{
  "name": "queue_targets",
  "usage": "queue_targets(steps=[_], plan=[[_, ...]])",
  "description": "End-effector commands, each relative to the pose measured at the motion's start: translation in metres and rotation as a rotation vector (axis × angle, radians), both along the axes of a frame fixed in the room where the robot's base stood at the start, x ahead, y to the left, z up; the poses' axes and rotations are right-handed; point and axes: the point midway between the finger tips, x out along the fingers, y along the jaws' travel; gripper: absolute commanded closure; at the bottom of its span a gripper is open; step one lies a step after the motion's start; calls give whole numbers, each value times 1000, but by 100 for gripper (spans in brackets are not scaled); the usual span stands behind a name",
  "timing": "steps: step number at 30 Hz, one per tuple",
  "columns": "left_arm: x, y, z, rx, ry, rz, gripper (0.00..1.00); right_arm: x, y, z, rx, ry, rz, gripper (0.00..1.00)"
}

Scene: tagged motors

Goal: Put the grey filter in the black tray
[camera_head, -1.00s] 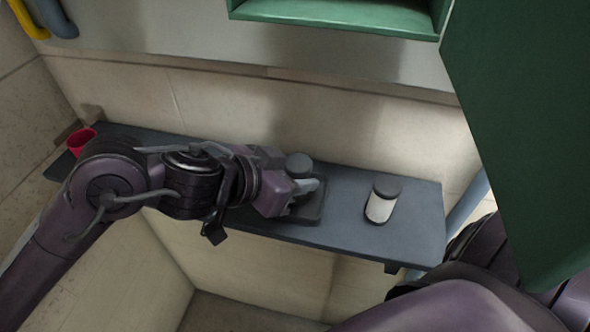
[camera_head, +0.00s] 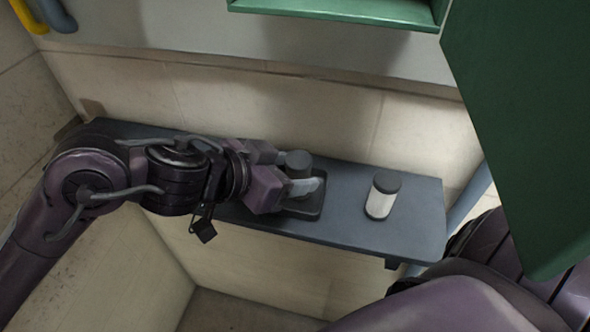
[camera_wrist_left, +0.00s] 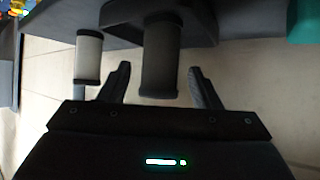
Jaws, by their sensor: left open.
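The grey filter (camera_head: 298,160), a dark grey cylinder, stands upright and appears to be in the black tray (camera_head: 315,210) on the shelf. Its lower part is hidden behind a finger in the head view. My left gripper (camera_head: 300,175) is open with its fingers on either side of the filter. In the left wrist view, the grey filter (camera_wrist_left: 160,60) is between the two spread fingers, with a visible gap on each side, and the tray (camera_wrist_left: 205,22) lies behind it. My right gripper is not in view.
A white cylinder with dark caps (camera_head: 382,196) stands on the grey shelf (camera_head: 415,225), right of the tray. The shelf is narrow, with a wall (camera_head: 330,120) behind it. A large green panel (camera_head: 525,130) fills the upper right. The shelf's right end is clear.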

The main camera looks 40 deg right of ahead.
Motion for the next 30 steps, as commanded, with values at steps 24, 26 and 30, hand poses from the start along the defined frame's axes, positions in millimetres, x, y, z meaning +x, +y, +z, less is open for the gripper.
queue_targets(steps=[24, 26, 30], plan=[[-8, 85, 57, 1, -1, 0, 43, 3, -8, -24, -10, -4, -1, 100], [-8, 85, 57, 1, -1, 0, 43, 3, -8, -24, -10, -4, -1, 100], [-7, 85, 57, 1, -1, 0, 43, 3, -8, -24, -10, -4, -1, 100]])
